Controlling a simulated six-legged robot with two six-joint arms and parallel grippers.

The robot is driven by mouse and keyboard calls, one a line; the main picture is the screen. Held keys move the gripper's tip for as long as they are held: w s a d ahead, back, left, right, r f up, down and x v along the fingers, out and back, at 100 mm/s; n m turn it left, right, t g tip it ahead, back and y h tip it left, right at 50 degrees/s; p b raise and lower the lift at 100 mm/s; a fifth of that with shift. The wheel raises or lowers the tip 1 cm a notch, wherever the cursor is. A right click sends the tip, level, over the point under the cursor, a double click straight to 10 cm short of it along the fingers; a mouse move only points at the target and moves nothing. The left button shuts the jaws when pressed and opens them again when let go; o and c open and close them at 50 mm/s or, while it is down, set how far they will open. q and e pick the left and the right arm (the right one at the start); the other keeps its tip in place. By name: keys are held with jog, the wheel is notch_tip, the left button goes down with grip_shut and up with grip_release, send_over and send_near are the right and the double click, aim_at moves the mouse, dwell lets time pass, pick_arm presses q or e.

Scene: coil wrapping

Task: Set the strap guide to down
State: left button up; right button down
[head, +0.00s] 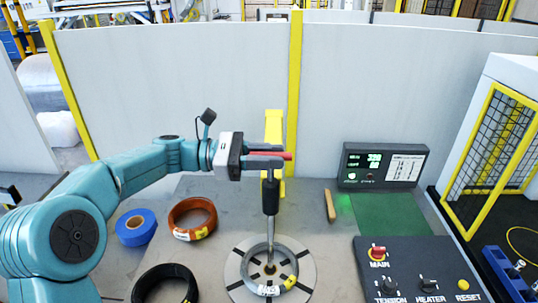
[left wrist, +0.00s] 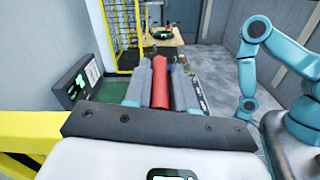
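My left gripper (head: 270,164) comes in from the left above the table, its fingers pointing right. A red bar-shaped handle (head: 286,156) lies between the fingers beside the yellow post (head: 274,125); I take it as the strap guide's handle. The handle is roughly level. In the left wrist view the red handle (left wrist: 166,85) fills the space between the two grey fingers, which look closed against it. The guide's other parts are partly hidden by the gripper. My right gripper is not in view; a teal arm shows in the left wrist view.
A grey ring (head: 252,282) lies on the round turntable (head: 235,270), with a black-topped upright rod (head: 270,198) above. An orange coil (head: 178,230), a blue roll (head: 136,228) and a black coil (head: 140,290) lie left. A control panel (head: 405,270) and display (head: 382,166) stand right.

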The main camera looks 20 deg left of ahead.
aim_at(269, 182)
pick_arm(q)
grip_shut()
notch_tip(269, 182, down, 4)
jog(key=shift+f+b, duration=0.25)
jog(key=shift+b, duration=0.95)
jog(key=o, duration=0.5)
grip_release()
jog(key=shift+o, duration=0.2)
jog(key=shift+w+a, duration=0.1)
